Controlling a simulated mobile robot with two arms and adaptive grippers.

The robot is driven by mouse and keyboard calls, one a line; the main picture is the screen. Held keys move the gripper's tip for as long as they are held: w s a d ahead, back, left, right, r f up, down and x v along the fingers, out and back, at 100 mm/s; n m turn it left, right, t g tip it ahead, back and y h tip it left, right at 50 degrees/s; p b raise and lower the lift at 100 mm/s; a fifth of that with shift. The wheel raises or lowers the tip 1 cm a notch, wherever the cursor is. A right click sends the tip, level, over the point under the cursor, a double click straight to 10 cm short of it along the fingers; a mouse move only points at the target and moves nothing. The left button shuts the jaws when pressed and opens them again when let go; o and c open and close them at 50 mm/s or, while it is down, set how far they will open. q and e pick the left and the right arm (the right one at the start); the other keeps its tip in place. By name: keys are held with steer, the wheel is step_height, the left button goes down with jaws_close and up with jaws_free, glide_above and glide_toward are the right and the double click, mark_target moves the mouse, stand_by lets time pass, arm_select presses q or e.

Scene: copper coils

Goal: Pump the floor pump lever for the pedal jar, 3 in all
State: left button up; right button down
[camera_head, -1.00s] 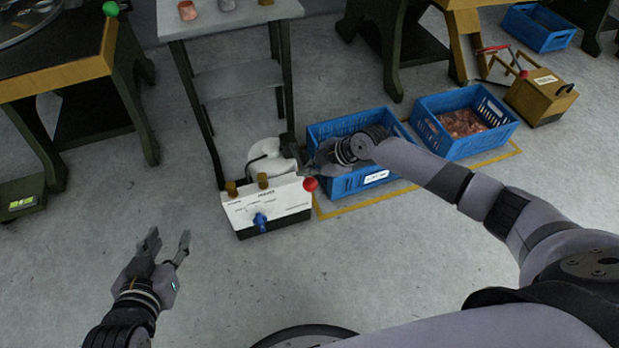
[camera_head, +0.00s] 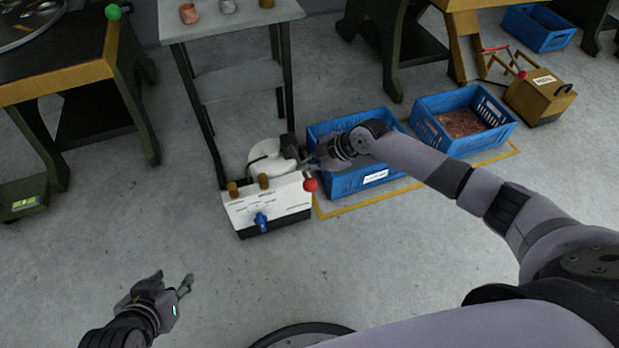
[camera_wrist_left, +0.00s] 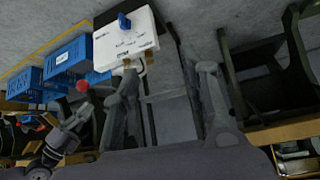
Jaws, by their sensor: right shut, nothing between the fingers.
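A white control box (camera_head: 267,207) with a blue knob (camera_head: 261,222) stands on the floor. A red ball (camera_head: 310,185) is at its right end; the lever's rod is hard to make out. A round white vessel (camera_head: 270,160) stands behind the box. My right gripper (camera_head: 312,164) is shut and empty, just above and behind the red ball; I cannot tell whether it touches the lever. My left gripper (camera_head: 172,282) is open and empty over bare floor at lower left. In the left wrist view the box (camera_wrist_left: 126,40) and red ball (camera_wrist_left: 83,86) show beyond its open fingers (camera_wrist_left: 168,90).
Two blue crates (camera_head: 347,186) (camera_head: 480,141) stand right of the box inside a yellow floor line; the farther holds copper-coloured material. A tan box (camera_head: 540,97) with a label is farther right. A grey table (camera_head: 236,26) stands behind. Floor in front is clear.

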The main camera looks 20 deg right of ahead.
steer(key=shift+w+r+p, duration=0.1)
steer(key=shift+r+p, duration=0.25)
steer(key=shift+r, duration=0.3)
steer(key=shift+w+r+p, duration=0.1)
steer(key=shift+r+p, duration=0.4)
steer(key=shift+r, duration=0.2)
arm_select(q)
steer(key=s+a+f+g+y, duration=0.1)
steer(key=s+g, duration=0.3)
steer(key=s, duration=0.4)
steer(key=shift+a+f, duration=0.6)
steer(key=shift+a, duration=0.1)
